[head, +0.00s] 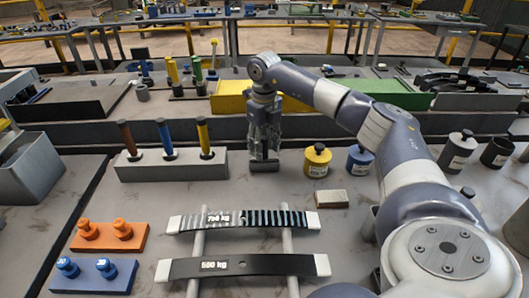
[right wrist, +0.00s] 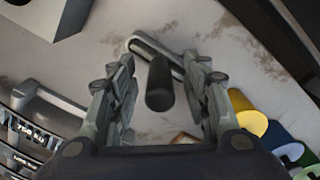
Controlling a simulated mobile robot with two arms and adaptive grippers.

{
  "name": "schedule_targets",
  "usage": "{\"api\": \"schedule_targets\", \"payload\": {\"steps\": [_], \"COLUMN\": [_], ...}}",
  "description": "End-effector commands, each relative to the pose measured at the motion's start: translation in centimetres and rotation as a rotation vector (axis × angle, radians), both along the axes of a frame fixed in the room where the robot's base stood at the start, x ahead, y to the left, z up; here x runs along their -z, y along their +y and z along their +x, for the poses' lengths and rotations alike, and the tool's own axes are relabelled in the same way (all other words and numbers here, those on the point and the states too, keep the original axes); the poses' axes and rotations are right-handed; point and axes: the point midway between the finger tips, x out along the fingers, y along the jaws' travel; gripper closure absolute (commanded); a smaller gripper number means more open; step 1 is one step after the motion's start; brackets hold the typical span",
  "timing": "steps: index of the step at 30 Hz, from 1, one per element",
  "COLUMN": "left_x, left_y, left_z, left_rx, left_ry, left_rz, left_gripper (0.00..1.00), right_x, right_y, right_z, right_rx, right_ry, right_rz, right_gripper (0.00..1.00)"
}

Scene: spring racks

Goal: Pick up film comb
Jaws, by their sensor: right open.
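What looks like the film comb is a light grey bar (head: 264,168) with an upright dark round handle. It stands on the grey bench directly below my right gripper (head: 264,140), which points down. In the right wrist view the dark handle (right wrist: 159,88) sits between the spread fingers of the right gripper (right wrist: 160,72), with a gap on each side. The bar lies crosswise beyond the fingertips in that view. The right gripper is open and holds nothing. In the head view the fingers hide most of the handle. My left gripper is not in view.
A yellow pot (head: 317,161) and a blue pot (head: 360,162) stand to the right. A rack with "750 kg" (head: 245,220) and "500 kg" (head: 240,266) strips lies in front. A raised ledge runs behind.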

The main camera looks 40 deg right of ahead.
Motion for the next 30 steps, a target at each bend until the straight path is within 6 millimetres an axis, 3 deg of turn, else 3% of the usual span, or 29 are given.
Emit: {"api": "schedule_targets", "payload": {"steps": [4,11,17,30], "left_x": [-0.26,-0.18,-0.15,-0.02], "left_y": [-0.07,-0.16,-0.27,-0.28], "left_z": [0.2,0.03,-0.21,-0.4], "left_rx": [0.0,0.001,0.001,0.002], "left_ry": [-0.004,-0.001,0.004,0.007], "left_rz": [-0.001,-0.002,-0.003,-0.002], "left_gripper": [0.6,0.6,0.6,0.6], "right_x": [1.33,1.52,1.49,1.1], "right_y": [0.0,0.0,0.0,0.01], "right_z": [0.04,0.07,0.08,0.15], "right_rx": [0.0,0.001,0.001,0.001], "right_ry": [0.0,-0.001,-0.001,-0.003], "right_rz": [0.0,0.0,0.0,0.0], "right_gripper": [0.56,0.56,0.99,1.0]}}
